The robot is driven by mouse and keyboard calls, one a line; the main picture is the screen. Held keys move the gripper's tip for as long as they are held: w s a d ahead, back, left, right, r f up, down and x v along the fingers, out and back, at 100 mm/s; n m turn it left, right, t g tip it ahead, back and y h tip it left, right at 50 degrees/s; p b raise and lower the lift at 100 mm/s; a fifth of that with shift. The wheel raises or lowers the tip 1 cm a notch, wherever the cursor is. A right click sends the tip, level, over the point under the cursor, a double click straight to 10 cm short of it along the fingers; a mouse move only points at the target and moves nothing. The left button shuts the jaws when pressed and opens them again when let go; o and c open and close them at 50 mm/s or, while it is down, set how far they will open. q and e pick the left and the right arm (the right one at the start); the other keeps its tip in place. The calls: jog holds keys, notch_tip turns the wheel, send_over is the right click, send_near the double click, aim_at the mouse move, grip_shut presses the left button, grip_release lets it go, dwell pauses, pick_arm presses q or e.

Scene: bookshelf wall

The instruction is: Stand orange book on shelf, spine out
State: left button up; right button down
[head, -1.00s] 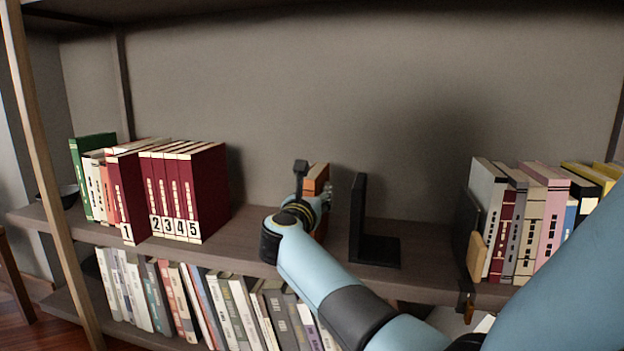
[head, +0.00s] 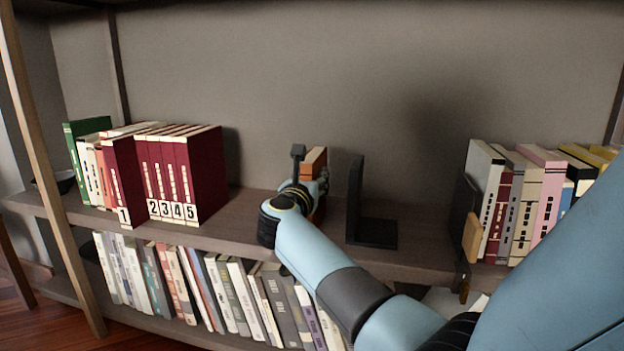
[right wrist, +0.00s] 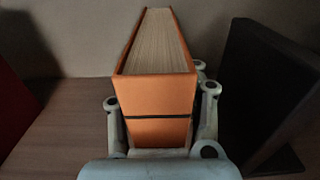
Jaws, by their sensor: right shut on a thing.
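The orange book (head: 316,163) stands upright on the upper shelf, left of the black bookend (head: 357,200). My right gripper (head: 310,188) is shut on it, and my arm hides most of the book in the head view. In the right wrist view the orange book (right wrist: 158,100) sits between the fingers, its orange spine with a dark band facing the camera and its cream page edges on top. The bookend (right wrist: 262,95) stands close to its right there, apart from it. I cannot tell whether the book's bottom touches the shelf. My left gripper is not in view.
Dark red numbered volumes (head: 190,175) stand to the left, volume 1 jutting forward. Bare shelf (head: 245,215) lies between them and my gripper. A second bookend (head: 462,215) and several books (head: 540,195) stand at the right. The lower shelf holds a row of books (head: 220,290).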

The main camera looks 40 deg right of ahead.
jog(key=c, duration=0.9)
grip_release()
jog(key=shift+r, duration=0.1)
jog(key=v, duration=0.7)
jog(key=shift+s+a, duration=0.15)
jog(key=shift+s, duration=0.05)
